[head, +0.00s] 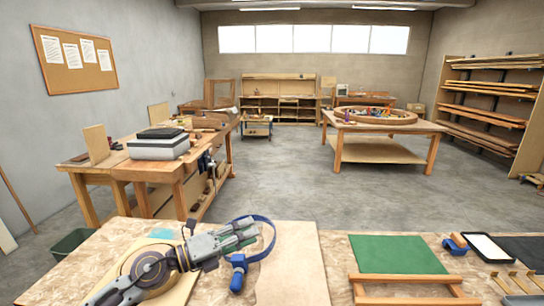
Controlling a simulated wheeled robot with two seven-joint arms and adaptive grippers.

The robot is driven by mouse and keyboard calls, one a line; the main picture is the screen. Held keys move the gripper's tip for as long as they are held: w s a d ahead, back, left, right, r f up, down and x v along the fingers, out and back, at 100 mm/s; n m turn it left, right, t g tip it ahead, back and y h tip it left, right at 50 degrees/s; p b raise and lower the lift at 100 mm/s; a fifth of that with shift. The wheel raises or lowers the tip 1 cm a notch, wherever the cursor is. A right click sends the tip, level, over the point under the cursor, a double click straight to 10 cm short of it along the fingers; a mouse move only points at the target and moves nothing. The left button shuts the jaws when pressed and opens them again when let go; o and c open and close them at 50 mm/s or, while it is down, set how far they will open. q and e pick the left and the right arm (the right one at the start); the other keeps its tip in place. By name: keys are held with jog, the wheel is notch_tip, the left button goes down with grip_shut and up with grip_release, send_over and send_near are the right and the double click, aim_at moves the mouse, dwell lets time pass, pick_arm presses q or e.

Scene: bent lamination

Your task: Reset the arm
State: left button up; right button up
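My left arm comes in from the lower left, low over the front workbench (75,262). Its gripper (244,234) points right and away from me, with its grey and green fingers seen at a shallow angle. I cannot tell whether the fingers are apart or closed. A blue strap (272,238) loops around the fingertip end, and its blue handle (238,272) lies just in front. I cannot tell whether the strap touches the fingers. My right gripper is not in view.
A pale board (292,270) lies right of the gripper. Farther right are a green mat (396,254), a wooden frame (412,278), a black-and-white tray (490,247) and a blue-and-orange tool (455,243). Other benches and a lumber rack (490,95) stand beyond open floor.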

pick_arm(q)
jog(key=w+a+f+n+t+y, duration=0.25)
jog(key=a+n+t+y, duration=0.9)
jog(key=n, duration=1.15)
jog(key=s+a+f+n+g+y, duration=0.3)
jog(key=f+n+g, duration=0.1)
jog(key=f, duration=0.3)
jog(key=s+a+f+n+g+y, duration=0.3)
jog(key=f+g+y, duration=0.1)
jog(key=f, duration=0.3)
jog(key=s+d+f+n+g+h, duration=0.1)
jog(key=s+f+n+g, duration=0.1)
jog(key=s+f+g, duration=0.6)
jog(key=s+d+f+n+g+h, duration=0.1)
jog(key=s+f+n+h, duration=0.1)
jog(key=s+f, duration=0.65)
jog(key=s+a+f+g, duration=0.1)
jog(key=s+f, duration=0.1)
jog(key=f, duration=1.3)
jog(key=s+f+g, duration=0.1)
jog(key=s+f, duration=0.2)
jog(key=f, duration=1.2)
jog(key=s+a+f, duration=0.3)
jog(key=s+f, duration=0.7)
jog(key=s+a+f+y, duration=0.1)
jog(key=s+a+f, duration=0.3)
jog(key=s+f, duration=0.5)
jog(key=shift+s+f+m, duration=0.4)
jog(key=shift+s, duration=0.7)
